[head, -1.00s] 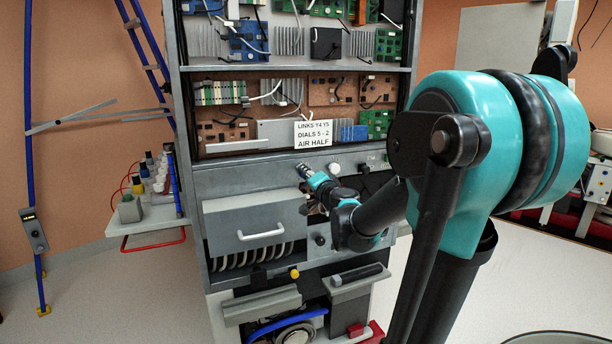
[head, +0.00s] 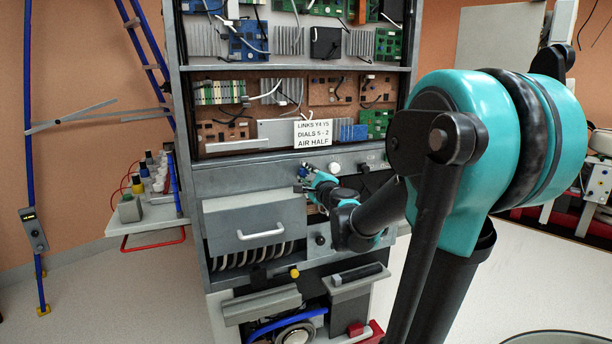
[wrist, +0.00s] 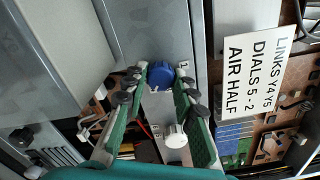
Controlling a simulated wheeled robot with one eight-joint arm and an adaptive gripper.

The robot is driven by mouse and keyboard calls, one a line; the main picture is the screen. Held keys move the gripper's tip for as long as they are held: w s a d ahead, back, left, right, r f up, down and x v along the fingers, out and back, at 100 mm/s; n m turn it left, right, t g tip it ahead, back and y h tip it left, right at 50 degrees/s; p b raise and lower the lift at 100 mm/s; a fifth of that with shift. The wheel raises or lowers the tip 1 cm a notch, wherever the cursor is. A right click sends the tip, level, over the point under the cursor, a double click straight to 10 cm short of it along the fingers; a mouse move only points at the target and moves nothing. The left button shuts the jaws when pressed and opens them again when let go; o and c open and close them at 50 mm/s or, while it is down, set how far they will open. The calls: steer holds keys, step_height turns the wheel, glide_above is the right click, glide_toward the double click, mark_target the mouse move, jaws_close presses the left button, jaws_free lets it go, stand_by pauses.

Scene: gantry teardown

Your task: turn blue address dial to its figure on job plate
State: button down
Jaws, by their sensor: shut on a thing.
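The blue dial (wrist: 160,75) is on the grey panel, with a white pointer mark near its lower edge. My gripper (wrist: 162,80) has one green finger on each side of it and is shut on it. In the head view my gripper (head: 306,173) is at the panel below the job plate (head: 313,133). The plate reads "LINKS Y4 Y5, DIALS 5 - 2, AIR HALF"; it also shows in the wrist view (wrist: 255,75). A white dial (wrist: 176,137) sits beside the blue one, between the fingers' rear parts. Small labels by the dials are too small to read surely.
A grey drawer (head: 255,225) with a pale handle is left of my gripper. Circuit boards and cables fill the open shelves (head: 290,70) above. A side shelf (head: 150,222) with small bottles stands left of the cabinet.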

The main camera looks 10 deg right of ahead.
steer(key=m, duration=0.5)
steer(key=shift+m, duration=0.7)
steer(key=c, duration=1.2)
jaws_free()
steer(key=shift+s, duration=0.15)
steer(key=v, duration=1.1)
steer(key=shift+s, duration=0.4)
steer(key=shift+f, duration=0.1)
